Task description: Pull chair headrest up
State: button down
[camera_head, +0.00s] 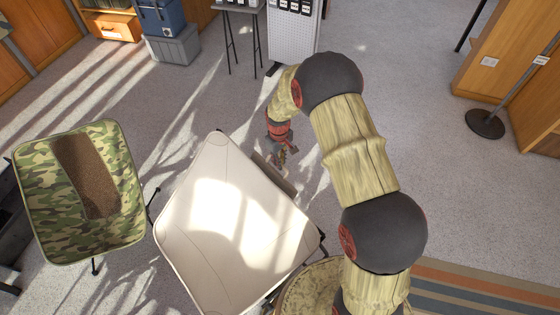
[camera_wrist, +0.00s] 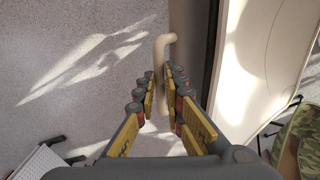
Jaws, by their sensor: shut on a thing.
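The cream chair (camera_head: 225,225) stands in the middle of the head view, with sunlight across its fabric. A narrow grey-brown panel (camera_head: 273,172) shows at its upper right edge and may be the headrest; it also shows in the wrist view as a dark strip (camera_wrist: 188,45) beside the cream fabric (camera_wrist: 268,60). A beige hooked handle (camera_wrist: 163,50) stands along this strip. My gripper (camera_head: 282,158) is at that edge of the chair. In the wrist view my gripper (camera_wrist: 165,82) is shut on the handle, whose hooked end sticks out beyond the fingertips.
A camouflage chair (camera_head: 125,160) stands to the left, with a gap between. A round patterned seat (camera_head: 312,290) is close at the bottom, partly behind my arm. A pole base (camera_head: 485,124) stands at right, a striped mat (camera_head: 490,290) below.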

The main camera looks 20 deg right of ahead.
jog(key=w+d+r+p, duration=0.2)
jog(key=d+r+p, duration=0.3)
jog(key=r, duration=0.5)
jog(key=shift+w+d+p, duration=0.25)
jog(key=shift+d+p, duration=0.15)
jog(key=shift+p, duration=0.5)
jog(key=c, duration=1.9)
grip_release()
notch_tip(320, 180, up, 12)
jog(key=shift+a+f, duration=0.1)
jog(key=shift+a, duration=0.05)
jog(key=shift+m, duration=0.3)
